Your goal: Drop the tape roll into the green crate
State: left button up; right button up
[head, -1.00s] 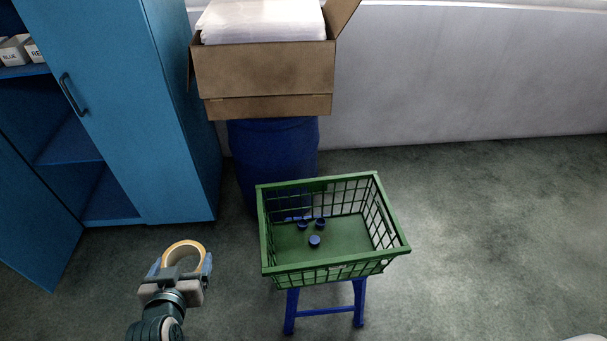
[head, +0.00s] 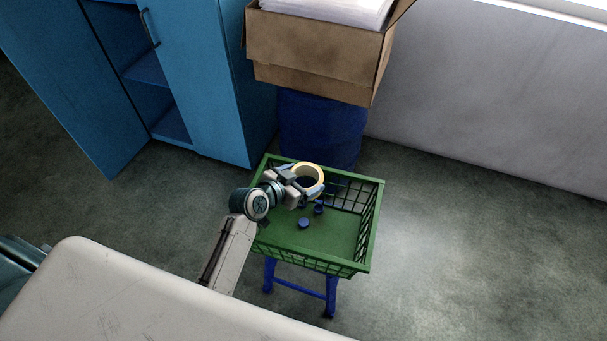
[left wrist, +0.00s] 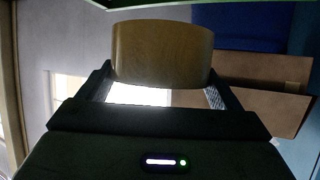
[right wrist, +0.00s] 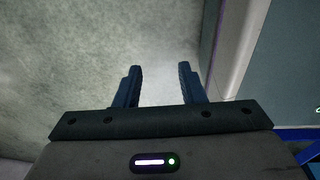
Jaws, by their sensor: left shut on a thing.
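The tape roll (head: 322,176), tan with a pale yellow rim, is held between the fingers of my left gripper (head: 304,182). In the left wrist view the tape roll (left wrist: 162,52) sits across both fingertips. In the head view the roll and gripper appear over the back left part of the green crate (head: 372,235). The crate is an open basket on a blue stool, with several small dark blue caps (head: 304,223) on its floor. My right gripper (right wrist: 158,85) shows in the right wrist view with its fingers apart and nothing between them.
A blue stool (head: 300,283) bears the crate. Behind it stand a blue barrel (head: 320,130) and an open cardboard box (head: 315,55) on top. A blue cabinet (head: 200,80) with an open door is at the back left. Floor to the right is clear.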

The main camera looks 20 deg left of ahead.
pick_arm(q)
jog(key=shift+f+b, duration=2.3)
jog(key=shift+f, duration=0.45)
pick_arm(e)
jog(key=shift+w+f, duration=0.45)
jog(key=shift+w, duration=0.3)
jog(key=shift+w+f, duration=0.4)
jog(key=shift+w, duration=0.3)
jog(key=shift+w+f, duration=0.45)
jog(key=shift+w, duration=0.3)
pick_arm(q)
jog(key=o, duration=0.9)
pick_arm(e)
jog(key=shift+a, duration=0.1)
pick_arm(q)
jog(key=shift+s, duration=0.15)
jog(key=v, duration=1)
jog(key=shift+s+r+b, duration=0.15)
jog(key=shift+s+b, duration=0.1)
jog(key=shift+b, duration=0.2)
pick_arm(e)
jog(key=shift+w+a+r, duration=0.1)
jog(key=shift+w+r, duration=0.2)
jog(key=shift+w, duration=0.2)
jog(key=shift+w+a+r, duration=0.1)
jog(key=shift+w+r, duration=0.15)
jog(key=shift+w, duration=0.25)
